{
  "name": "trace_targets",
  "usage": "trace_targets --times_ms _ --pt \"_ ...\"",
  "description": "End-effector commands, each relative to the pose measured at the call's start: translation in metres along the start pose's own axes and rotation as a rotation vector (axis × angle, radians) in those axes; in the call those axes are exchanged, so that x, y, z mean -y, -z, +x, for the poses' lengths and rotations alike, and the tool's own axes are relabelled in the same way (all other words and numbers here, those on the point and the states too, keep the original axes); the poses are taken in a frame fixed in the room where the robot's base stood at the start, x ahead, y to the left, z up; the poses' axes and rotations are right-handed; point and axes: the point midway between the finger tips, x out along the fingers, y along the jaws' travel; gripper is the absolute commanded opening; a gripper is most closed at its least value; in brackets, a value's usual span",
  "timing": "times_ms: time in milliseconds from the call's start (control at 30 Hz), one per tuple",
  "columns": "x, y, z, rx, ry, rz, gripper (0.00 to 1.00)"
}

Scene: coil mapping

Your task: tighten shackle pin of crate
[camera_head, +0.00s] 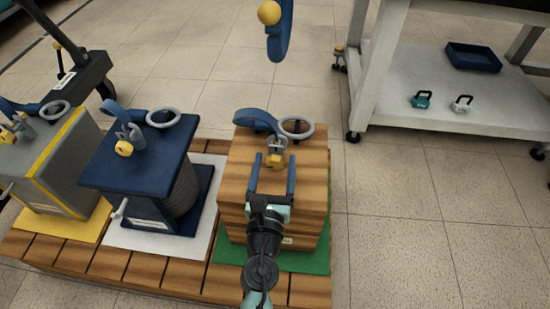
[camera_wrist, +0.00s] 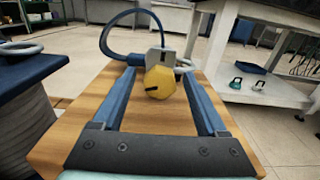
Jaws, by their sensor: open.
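The wooden crate (camera_head: 233,180) stands on a green mat (camera_head: 225,248) at the right end of the pallet. On its top is a grey shackle (camera_head: 277,143) with a yellow pin head (camera_head: 274,160), a blue strap loop (camera_head: 254,121) and a grey ring (camera_head: 297,128). In the wrist view the yellow pin head (camera_wrist: 160,83) faces me. My gripper (camera_head: 272,158) is open above the crate top, its two blue fingers reaching toward the pin. In the wrist view the pin head lies between the fingertips, with no clear contact; how deep it sits is hard to tell.
A blue spool unit (camera_head: 135,165) on a white mat and a grey unit with yellow edges (camera_head: 45,165) stand left on the pallet (camera_head: 125,265). A blue hook (camera_head: 280,35) with a yellow ball hangs beyond the crate. A wheeled table (camera_head: 455,100) is at right; floor between is clear.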

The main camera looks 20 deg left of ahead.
Motion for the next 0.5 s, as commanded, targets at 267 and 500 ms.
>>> trace_targets --times_ms 267,500 --pt "0.0002 -0.0001 0.0101 0.0 0.0 0.001 0.75" --pt "0.0001 -0.0001 0.0098 0.0 0.0 0.001 0.63"
